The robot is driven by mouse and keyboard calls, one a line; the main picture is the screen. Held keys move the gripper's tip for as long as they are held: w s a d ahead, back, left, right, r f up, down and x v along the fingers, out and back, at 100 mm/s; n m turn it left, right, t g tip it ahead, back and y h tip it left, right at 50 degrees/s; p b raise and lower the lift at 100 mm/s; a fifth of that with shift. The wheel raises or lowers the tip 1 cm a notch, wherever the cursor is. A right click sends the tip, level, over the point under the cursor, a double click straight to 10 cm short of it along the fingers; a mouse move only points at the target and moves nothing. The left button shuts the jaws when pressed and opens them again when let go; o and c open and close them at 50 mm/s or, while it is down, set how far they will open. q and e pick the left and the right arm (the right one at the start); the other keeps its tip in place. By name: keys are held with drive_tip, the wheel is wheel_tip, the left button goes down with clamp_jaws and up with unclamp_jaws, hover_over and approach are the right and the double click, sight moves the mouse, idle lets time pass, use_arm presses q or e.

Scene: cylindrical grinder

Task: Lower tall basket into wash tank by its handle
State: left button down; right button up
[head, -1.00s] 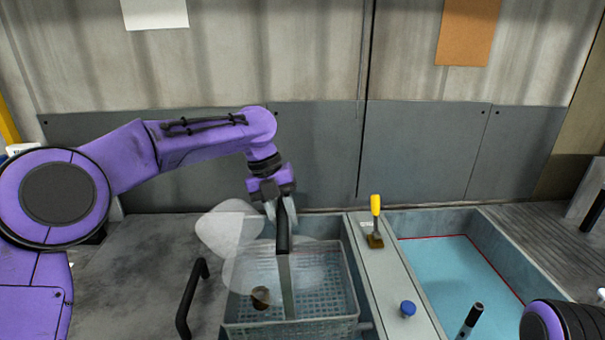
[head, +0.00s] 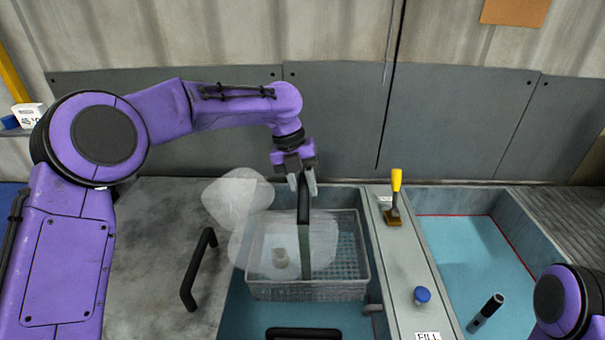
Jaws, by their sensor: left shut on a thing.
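My left gripper (head: 303,182) is shut on the top of the dark upright handle (head: 304,206) of the tall basket. The basket (head: 310,291) is a grey mesh box, roughly level, hanging below the gripper within the outline of the left wash tank (head: 232,305). A small round part (head: 280,257) shows inside it. Blue-green liquid or tank floor shows in front of the basket. Its underside is hidden, so I cannot tell whether it touches the bottom. My right gripper is out of view; only part of my right arm shows at lower right.
Translucent pale clouds (head: 238,197) overlap the basket's left side. Black bar handles stand at left (head: 198,268) and at the front (head: 303,334). A second tank (head: 470,250) lies right.

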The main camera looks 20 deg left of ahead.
use_arm(q)
wheel_tip(320, 180, down, 34)
drive_tip(key=b, duration=2.2)
drive_tip(key=shift+f, duration=0.2)
drive_tip(key=c, duration=0.8)
unclamp_jaws()
drive_tip(key=shift+o, duration=0.2)
drive_tip(key=shift+s, duration=0.1)
drive_tip(key=shift+f, duration=0.1)
